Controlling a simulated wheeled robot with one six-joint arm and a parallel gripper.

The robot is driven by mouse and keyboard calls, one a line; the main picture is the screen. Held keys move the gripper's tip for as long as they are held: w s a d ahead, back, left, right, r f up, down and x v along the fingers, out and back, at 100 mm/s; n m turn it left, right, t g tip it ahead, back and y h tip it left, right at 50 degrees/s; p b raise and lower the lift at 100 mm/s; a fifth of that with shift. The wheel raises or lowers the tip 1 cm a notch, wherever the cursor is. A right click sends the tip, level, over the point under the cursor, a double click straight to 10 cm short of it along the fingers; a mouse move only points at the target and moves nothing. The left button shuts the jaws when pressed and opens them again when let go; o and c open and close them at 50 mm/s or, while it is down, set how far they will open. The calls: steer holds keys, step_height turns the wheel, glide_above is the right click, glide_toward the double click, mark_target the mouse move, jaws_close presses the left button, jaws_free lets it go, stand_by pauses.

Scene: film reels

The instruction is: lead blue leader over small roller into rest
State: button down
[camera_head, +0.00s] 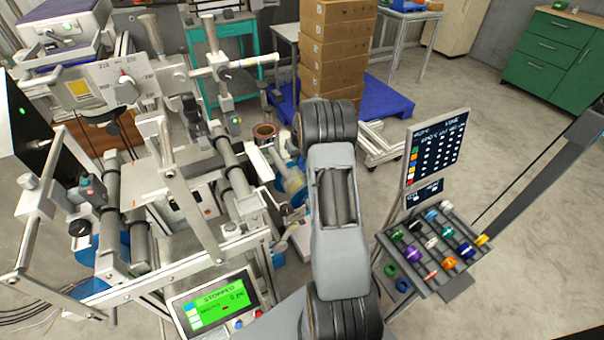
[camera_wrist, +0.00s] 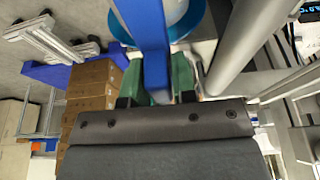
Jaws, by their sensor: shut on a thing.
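My gripper (camera_wrist: 157,76) shows in the wrist view with green fingers, shut on the blue leader (camera_wrist: 145,28). The leader is a flat blue strip running from the top of the picture down between the fingers. Behind it is a round blue-rimmed reel with a pale middle (camera_wrist: 178,10). A long grey cylinder (camera_wrist: 243,42) stands close to the right of the fingers; I cannot tell whether it is the small roller. In the head view my arm hides most of the gripper area, and I cannot make out the rest.
In the head view the machine with grey rollers (camera_head: 231,160) fills the left, with a green screen (camera_head: 213,303) reading "STOPPED". A rack of coloured rings (camera_head: 432,245) stands at the right. Stacked cartons (camera_head: 335,50) on a blue pallet (camera_head: 388,97) stand behind.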

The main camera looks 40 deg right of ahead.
step_height(320, 180, up, 6)
steer(key=a+p, duration=0.2)
steer(key=p, duration=0.1)
steer(key=shift+w+r, duration=0.2)
stand_by(0.7)
stand_by(0.4)
steer(key=shift+w+a, duration=0.15)
steer(key=shift+a, duration=1.1)
steer(key=shift+w+a, duration=0.15)
steer(key=shift+a, duration=1.05)
steer(key=w+a+r+p, duration=0.1)
steer(key=a+r+p, duration=0.4)
steer(key=a+r, duration=0.2)
steer(key=shift+a+r, duration=0.15)
steer(key=shift+r, duration=0.1)
stand_by(0.5)
stand_by(2.0)
